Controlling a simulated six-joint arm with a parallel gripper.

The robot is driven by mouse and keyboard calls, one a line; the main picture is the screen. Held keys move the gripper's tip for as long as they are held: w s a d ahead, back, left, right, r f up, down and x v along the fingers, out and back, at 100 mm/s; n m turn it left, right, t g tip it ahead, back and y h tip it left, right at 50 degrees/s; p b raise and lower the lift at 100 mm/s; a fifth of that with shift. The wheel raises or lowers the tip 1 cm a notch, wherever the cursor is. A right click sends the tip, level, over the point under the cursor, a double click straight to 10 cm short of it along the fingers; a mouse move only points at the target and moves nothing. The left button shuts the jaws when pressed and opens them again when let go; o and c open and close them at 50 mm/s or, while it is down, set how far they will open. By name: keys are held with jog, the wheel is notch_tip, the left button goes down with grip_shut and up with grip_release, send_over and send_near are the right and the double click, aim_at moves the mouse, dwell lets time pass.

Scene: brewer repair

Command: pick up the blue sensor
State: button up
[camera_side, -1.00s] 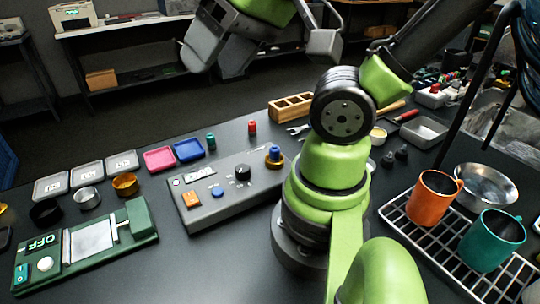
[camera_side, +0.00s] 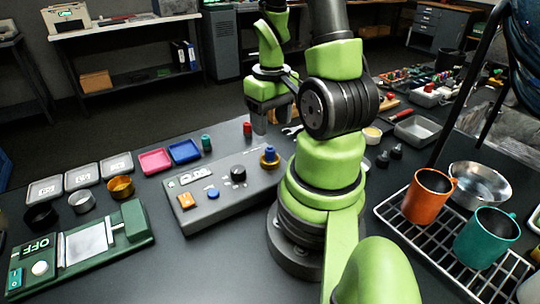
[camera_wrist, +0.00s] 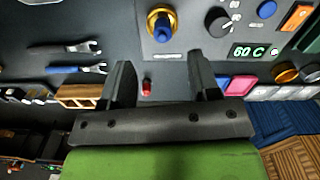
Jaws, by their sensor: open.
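The blue sensor (camera_side: 270,154) stands upright in a brass ring at the right end of the grey control box (camera_side: 222,196). In the wrist view the blue sensor (camera_wrist: 162,30) shows in its brass ring, beyond the fingertips and roughly in line with the gap between them. My gripper (camera_side: 268,130) is open and empty, fingers pointing down, a little behind and above the sensor in the side view. In the wrist view my gripper (camera_wrist: 160,65) shows both dark fingers spread apart with nothing between the tips.
A red part (camera_side: 247,129) and a green part (camera_side: 206,143) stand behind the box. Pink (camera_side: 154,161) and blue (camera_side: 184,152) trays lie to the left. The control box has a black knob (camera_side: 238,174) beside the sensor. Wrenches (camera_wrist: 75,58) lie nearby.

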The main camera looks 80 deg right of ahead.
aim_at(270, 149)
jog(key=shift+w+a+f, duration=0.1)
jog(key=shift+a+f, duration=0.05)
jog(key=shift+f, duration=3.65)
grip_shut()
